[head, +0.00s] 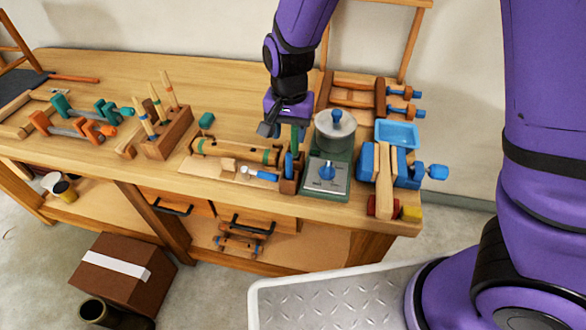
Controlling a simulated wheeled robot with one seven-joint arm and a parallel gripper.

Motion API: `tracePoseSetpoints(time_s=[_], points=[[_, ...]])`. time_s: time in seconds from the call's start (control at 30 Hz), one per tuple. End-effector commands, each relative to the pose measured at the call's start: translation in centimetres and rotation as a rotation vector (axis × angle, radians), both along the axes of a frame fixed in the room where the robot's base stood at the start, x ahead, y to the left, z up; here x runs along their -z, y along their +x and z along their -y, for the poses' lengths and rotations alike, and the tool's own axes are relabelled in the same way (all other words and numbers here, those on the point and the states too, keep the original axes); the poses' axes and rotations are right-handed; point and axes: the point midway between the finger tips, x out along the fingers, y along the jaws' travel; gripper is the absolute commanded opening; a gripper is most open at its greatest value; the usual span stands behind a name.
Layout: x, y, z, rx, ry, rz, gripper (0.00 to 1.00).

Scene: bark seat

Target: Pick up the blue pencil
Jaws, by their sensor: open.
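My gripper (285,127) is open above the workbench, pointing down, left of the green scale. Below it stands a small wooden holder (289,184) with an upright blue piece (288,165) and a green piece (294,138) in it. The blue piece may be the blue pencil, but it is too small to be sure. The green piece rises close to the fingers; I cannot tell whether they touch it. The far finger is partly hidden.
A green scale with a grey pot (335,125) stands right of the holder. A wooden block (168,138) with several upright handles stands to the left. A banded wooden roller (232,148), a blue-handled tool (262,175), clamps (78,125) and a blue tray (397,134) crowd the workbench (130,66).

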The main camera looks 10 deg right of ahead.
Motion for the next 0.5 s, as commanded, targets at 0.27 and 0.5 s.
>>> tracePoseSetpoints(time_s=[0.27,0.5], points=[[3.8,-0.1,0.1,0.0,-0.001,-0.003,0.47],[5.4,-0.2,0.0,0.0,-0.002,-0.003,0.47]])
